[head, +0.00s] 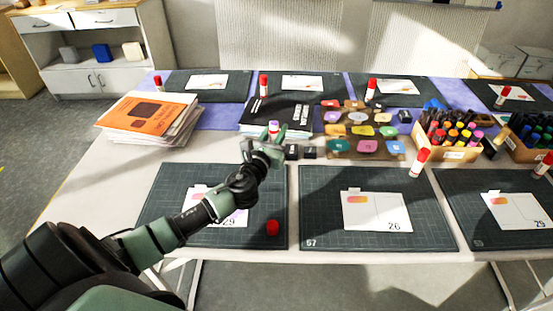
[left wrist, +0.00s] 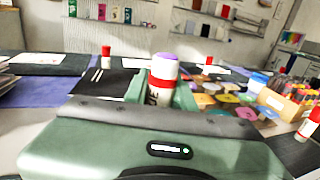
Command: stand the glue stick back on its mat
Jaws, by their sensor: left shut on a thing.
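My left gripper (head: 264,148) is shut on a glue stick (head: 273,127), held upright above the table, beyond the near left mat (head: 161,186). The left wrist view shows the glue stick (left wrist: 163,77) between the fingers, with a purple top, a white body and a red band; its lower end is hidden. A red cap (head: 272,227) lies on the near left mat, at its right front. A white card (head: 236,218) on that mat is partly hidden by my arm. My right gripper is not in view.
A neighbouring mat (head: 315,200) holds a card; a red-capped glue stick (head: 419,162) stands at its far edge. A paper stack (head: 150,115) lies at left; marker boxes (head: 455,153) stand at right.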

